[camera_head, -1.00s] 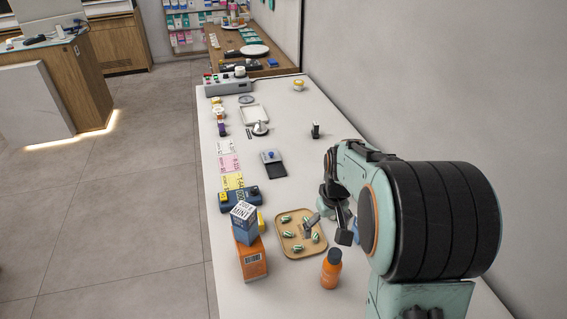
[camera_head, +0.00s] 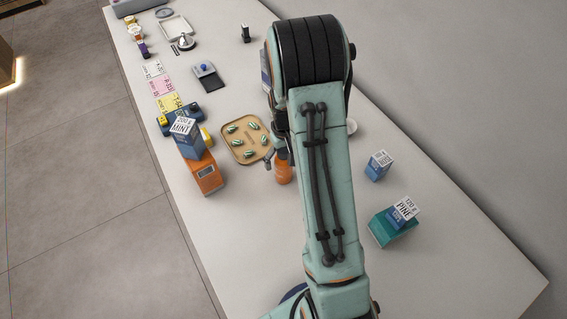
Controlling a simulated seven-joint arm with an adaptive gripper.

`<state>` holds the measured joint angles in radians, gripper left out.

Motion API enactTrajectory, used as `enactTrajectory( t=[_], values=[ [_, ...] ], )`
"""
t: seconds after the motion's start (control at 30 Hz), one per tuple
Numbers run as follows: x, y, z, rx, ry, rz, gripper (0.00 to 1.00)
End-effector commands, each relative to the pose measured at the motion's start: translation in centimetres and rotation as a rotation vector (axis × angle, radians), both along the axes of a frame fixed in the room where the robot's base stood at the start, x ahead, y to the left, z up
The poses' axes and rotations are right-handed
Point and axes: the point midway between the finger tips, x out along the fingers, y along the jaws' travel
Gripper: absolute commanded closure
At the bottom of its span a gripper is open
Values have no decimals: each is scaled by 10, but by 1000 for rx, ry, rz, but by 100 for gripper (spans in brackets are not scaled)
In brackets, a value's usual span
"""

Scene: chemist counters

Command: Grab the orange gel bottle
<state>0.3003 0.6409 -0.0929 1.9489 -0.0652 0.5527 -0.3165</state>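The orange gel bottle (camera_head: 283,174) stands on the white counter, just right of the wooden tray. My arm covers its right side, and its top is hidden too. Only a small grey part of my gripper (camera_head: 270,158) shows, at the bottle's upper left, between bottle and tray. The rest of my gripper is hidden behind my arm. I cannot tell whether it touches the bottle or how wide its fingers are.
The wooden tray (camera_head: 229,152) holds several green-striped capsules. An orange box (camera_head: 208,178) and a blue mint box (camera_head: 190,146) stand left of the bottle. A small blue box (camera_head: 377,166) and a teal box (camera_head: 385,230) stand right of my arm.

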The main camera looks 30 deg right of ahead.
Motion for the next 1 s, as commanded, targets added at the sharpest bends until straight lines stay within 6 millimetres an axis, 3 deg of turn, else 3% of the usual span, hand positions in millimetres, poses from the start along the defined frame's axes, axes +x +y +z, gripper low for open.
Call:
enactTrajectory(
  t=[0.03,0.2,0.23,0.67,0.83,1.0],
  values=[
    [0,0,0,0,0,0,36],
    [0,0,0,0,0,0,90],
    [0,0,0,0,0,0,92],
    [0,0,8,0,-1,0,92],
    [-2,1,38,-1,-5,0,92],
    [-37,15,81,-2,-7,1,92]
  ],
)
